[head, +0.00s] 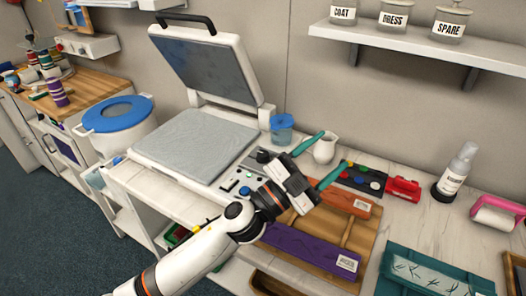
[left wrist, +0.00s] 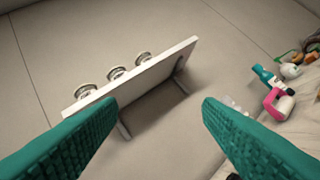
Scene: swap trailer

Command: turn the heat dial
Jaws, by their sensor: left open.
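The heat press (head: 200,145) stands open, its lid tilted up over a grey lower pad. Its control panel (head: 232,184) on the right side carries small buttons and a dark knob (head: 263,156) that may be the heat dial. My left wrist covers part of the panel, and no label can be read. My left gripper (head: 333,149) is open and empty, with its teal fingers just right of the panel and pointing away from it. In the left wrist view the spread fingers (left wrist: 160,101) have nothing between them, and the press is out of that view.
A white pitcher (head: 325,148) and a blue-lidded jar (head: 282,128) stand close to my left fingers. A paint tray (head: 345,176), red box (head: 403,188) and spray bottle (head: 456,172) are to the right. A wall shelf (head: 400,37) holds labelled jars above.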

